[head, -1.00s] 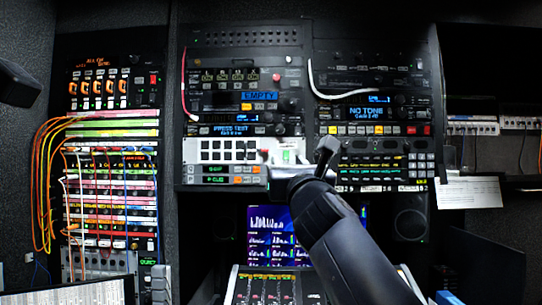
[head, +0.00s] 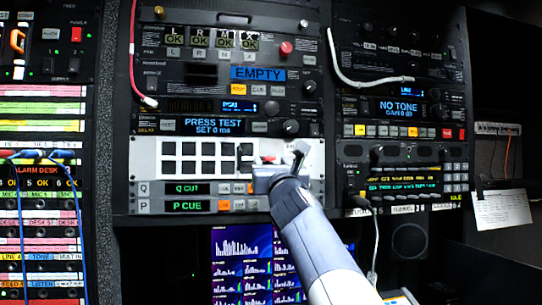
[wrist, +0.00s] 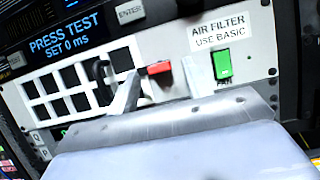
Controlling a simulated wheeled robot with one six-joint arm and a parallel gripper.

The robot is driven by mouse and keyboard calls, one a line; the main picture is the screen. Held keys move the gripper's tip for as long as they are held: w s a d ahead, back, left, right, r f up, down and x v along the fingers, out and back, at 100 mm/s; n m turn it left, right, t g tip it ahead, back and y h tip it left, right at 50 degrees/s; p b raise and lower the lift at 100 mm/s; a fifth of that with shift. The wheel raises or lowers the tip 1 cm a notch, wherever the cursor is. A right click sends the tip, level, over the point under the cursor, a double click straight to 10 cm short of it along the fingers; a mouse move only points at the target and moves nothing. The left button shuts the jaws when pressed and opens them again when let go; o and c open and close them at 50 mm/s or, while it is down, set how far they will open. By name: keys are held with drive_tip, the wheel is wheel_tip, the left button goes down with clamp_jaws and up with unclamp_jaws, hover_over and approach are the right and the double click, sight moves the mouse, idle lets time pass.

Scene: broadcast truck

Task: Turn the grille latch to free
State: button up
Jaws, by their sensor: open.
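The white air-filter panel (head: 150,148) has a grille of black square openings (wrist: 72,80) at its left. A red tab (wrist: 158,68), apparently the grille latch, lies roughly level at the grille's right side. It also shows small in the head view (head: 267,158). A dark loop-shaped handle (wrist: 100,72) stands by the grille, left of my fingers. My gripper (wrist: 164,76) is open in front of the panel, one finger on either side of the red tab. I cannot tell whether the fingers touch it. In the head view my gripper (head: 274,165) partly covers the panel.
A green rocker (wrist: 222,65) sits just right of my right finger, under the "AIR FILTER USE BASIC" label (wrist: 218,30). Rack units with knobs and buttons surround the panel.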

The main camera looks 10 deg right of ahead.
drive_tip(key=shift+w+r, duration=0.25)
drive_tip(key=shift+w, duration=0.2)
drive_tip(key=shift+c, duration=0.4)
drive_tip(key=c, duration=0.9)
